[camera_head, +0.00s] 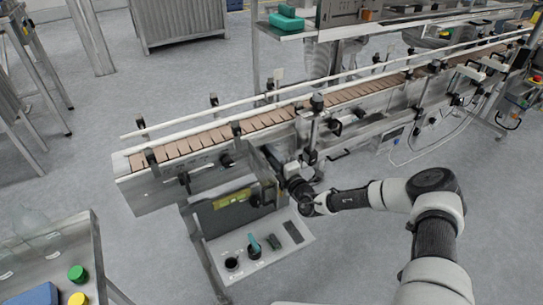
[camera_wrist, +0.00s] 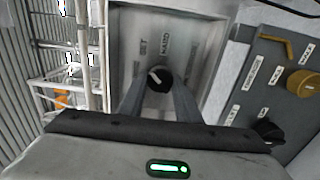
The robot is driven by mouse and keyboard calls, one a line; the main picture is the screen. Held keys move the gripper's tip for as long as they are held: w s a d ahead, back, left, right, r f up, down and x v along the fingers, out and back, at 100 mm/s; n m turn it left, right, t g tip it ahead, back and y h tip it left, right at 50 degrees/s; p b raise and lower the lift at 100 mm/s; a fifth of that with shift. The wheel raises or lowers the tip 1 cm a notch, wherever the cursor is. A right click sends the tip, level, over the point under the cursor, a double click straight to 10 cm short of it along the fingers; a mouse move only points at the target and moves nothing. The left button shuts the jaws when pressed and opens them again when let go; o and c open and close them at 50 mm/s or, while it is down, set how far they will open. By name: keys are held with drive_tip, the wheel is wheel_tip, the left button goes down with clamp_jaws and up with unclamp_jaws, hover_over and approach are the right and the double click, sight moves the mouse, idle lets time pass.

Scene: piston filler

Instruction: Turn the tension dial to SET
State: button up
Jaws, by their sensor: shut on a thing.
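The tension dial (camera_wrist: 160,77) is a round black knob with a pale pointer mark, on a light metal plate in the wrist view. The word SET stands on the plate above the dial to its left, and a second label, which looks like HAND, stands above it nearer the middle. I cannot tell for certain which label the mark points at. My gripper (camera_wrist: 159,92) has one finger on each side of the dial and is shut on it. In the head view my gripper (camera_head: 306,200) is at the machine's front, and the dial is hidden.
In the wrist view, a grey panel (camera_wrist: 262,88) with a brass-coloured knob (camera_wrist: 301,82) and a black knob (camera_wrist: 268,131) stands close on the right. In the head view, a slatted conveyor (camera_head: 240,131) runs behind, and a control box (camera_head: 274,262) with knobs sits below my gripper.

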drive_tip(key=o, duration=1.1)
drive_tip(key=shift+c, duration=0.2)
drive_tip(key=p+v, duration=0.2)
drive_tip(key=v, duration=1.5)
drive_tip(key=shift+s+d, duration=0.2)
